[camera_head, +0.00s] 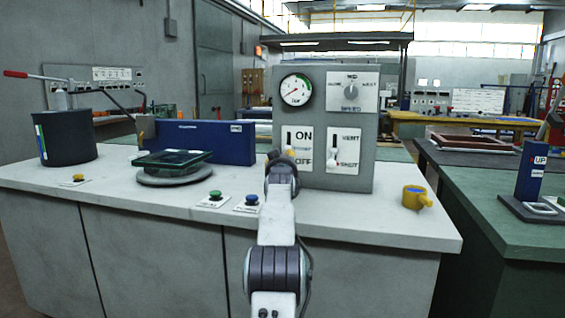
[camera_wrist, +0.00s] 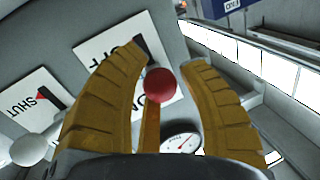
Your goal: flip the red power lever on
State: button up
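The power lever's red ball knob (camera_wrist: 160,84) shows in the wrist view, with a yellowish stem (camera_wrist: 151,128) below it. Behind it is the white ON/OFF plate (camera_head: 304,138), whose OFF half (camera_wrist: 118,62) appears turned around in the wrist view. My gripper (camera_wrist: 163,60) is open, its yellow-brown fingers on either side of the knob with gaps visible. In the head view my gripper (camera_head: 282,158) is in front of the plate's lower left and hides most of the lever. I cannot tell the lever's exact position.
A VENT/SHUT plate (camera_head: 344,150) sits right of it; its white knob (camera_wrist: 33,150) is near my left finger in the wrist view. A gauge (camera_head: 295,90) and a speed dial (camera_head: 351,92) are above. A yellow valve (camera_head: 414,197) stands on the bench at right.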

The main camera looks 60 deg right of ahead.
grip_shut()
jog(key=shift+r, duration=0.1)
